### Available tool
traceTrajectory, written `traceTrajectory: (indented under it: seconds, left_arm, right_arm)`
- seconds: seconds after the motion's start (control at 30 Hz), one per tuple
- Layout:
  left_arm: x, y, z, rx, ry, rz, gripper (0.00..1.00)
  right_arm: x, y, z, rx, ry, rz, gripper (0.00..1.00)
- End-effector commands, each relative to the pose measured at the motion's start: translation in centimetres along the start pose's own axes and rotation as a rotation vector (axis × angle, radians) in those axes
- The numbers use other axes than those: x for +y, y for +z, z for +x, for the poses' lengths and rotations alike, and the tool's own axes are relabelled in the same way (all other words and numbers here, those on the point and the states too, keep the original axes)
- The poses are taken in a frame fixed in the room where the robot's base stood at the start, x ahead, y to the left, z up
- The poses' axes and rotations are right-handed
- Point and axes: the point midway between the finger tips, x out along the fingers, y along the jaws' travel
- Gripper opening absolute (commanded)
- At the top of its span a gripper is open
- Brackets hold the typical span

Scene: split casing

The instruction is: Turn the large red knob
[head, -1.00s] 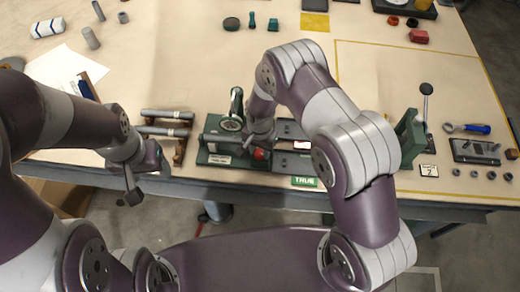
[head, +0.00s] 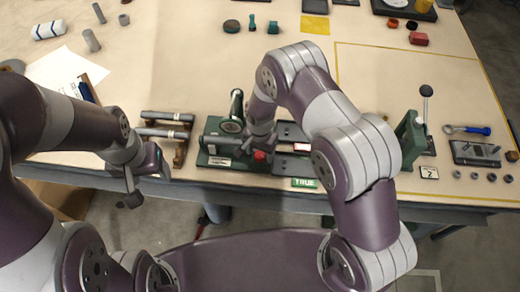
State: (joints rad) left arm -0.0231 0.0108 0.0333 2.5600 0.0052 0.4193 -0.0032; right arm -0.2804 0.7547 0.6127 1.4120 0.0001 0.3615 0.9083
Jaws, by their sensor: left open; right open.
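The red knob (head: 260,155) is a small red shape at the front of a green bench device (head: 214,160) near the table's front edge. My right gripper (head: 254,146) is at this device, right above or beside the knob. My own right wrist hides its fingers, so I cannot tell whether it touches the knob. My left gripper (head: 131,197) is open and empty, in front of the table edge at the left, well apart from the device.
Rods on a wooden rack (head: 166,132) stand left of the device. Dark trays (head: 291,132) and a green TRUE sign (head: 305,184) lie to its right. A green lever press (head: 411,138) stands further right. The table's middle behind the device is mostly clear.

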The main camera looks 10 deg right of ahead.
Motion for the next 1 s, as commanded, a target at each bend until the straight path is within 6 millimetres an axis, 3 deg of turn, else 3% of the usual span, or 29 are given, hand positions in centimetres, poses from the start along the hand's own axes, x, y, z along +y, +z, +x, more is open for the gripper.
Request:
traceTrajectory:
  seconds: [0.17, 0.6, 0.73, 1.0]
  left_arm:
    - [0.0, 0.1, 0.5, 0.0, 0.0, 0.0, 0.65]
    - [0.0, 0.3, 2.6, 0.0, 0.0, 0.0, 0.65]
    - [0.0, 0.3, 2.7, 0.0, 0.0, 0.0, 0.65]
    - [0.0, 0.3, 2.6, 0.0, 0.0, 0.0, 0.65]
  right_arm:
    - [-0.1, -0.1, -1.3, 0.002, -0.002, 0.0, 0.65]
    - [-0.1, 0.0, -11.4, 0.003, -0.003, 0.0, 0.65]
    - [0.0, 0.1, -12.5, 0.001, -0.001, 0.0, 0.65]
    - [0.0, 0.1, -12.7, 0.001, 0.0, 0.0, 0.65]
